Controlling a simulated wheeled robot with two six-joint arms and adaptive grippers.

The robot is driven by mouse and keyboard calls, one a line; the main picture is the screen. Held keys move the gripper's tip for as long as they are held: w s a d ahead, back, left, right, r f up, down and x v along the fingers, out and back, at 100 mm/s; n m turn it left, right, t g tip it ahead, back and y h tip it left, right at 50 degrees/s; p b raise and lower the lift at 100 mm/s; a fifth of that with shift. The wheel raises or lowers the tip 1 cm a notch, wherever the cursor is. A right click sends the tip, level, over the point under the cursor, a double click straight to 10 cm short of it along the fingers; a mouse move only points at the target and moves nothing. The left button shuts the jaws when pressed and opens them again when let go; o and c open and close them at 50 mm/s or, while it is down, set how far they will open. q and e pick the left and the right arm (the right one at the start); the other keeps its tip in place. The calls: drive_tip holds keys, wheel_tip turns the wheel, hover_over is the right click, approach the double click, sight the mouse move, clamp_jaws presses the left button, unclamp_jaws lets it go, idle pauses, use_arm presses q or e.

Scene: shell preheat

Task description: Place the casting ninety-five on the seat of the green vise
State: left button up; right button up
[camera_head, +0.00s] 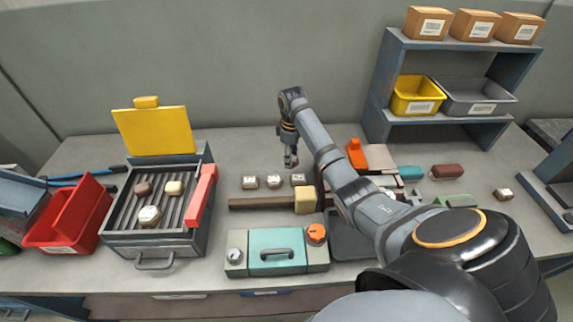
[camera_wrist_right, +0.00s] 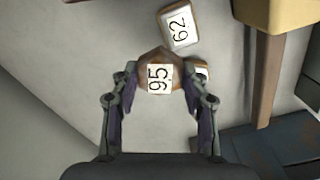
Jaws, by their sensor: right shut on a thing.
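The casting ninety-five (camera_wrist_right: 160,80) is a brown piece with a white "95" label, between the fingers of my right gripper in the wrist view. My right gripper (camera_head: 290,161) is shut on it above the back middle of the bench. The held casting is too small to make out in the head view. A green block (camera_head: 457,200), probably part of the green vise, shows at the right, partly hidden behind my right arm; its seat cannot be made out. My left gripper is not in view.
Small labelled castings (camera_head: 249,182) lie in a row below the gripper; one reads "62" (camera_wrist_right: 180,24). A grill (camera_head: 120,212) with castings and a red bin (camera_head: 62,222) stand left. A teal-fronted box (camera_head: 277,250) stands in front, a shelf (camera_head: 378,82) back right.

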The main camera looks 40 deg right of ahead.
sight(286, 172)
drive_tip(key=shift+w+a+f, duration=0.15)
drive_tip(key=shift+w+f, duration=0.9)
drive_tip(key=shift+f, duration=0.3)
drive_tip(key=shift+w+a+f, duration=0.15)
drive_tip(key=shift+w+f, duration=0.1)
wheel_tip(286, 172, down, 2)
drive_tip(key=shift+s+f, duration=0.1)
drive_tip(key=shift+f, duration=0.3)
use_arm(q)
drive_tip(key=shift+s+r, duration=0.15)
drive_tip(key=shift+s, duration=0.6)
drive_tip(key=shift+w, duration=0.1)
use_arm(e)
drive_tip(key=shift+f, duration=0.1)
drive_tip(key=o, duration=0.9)
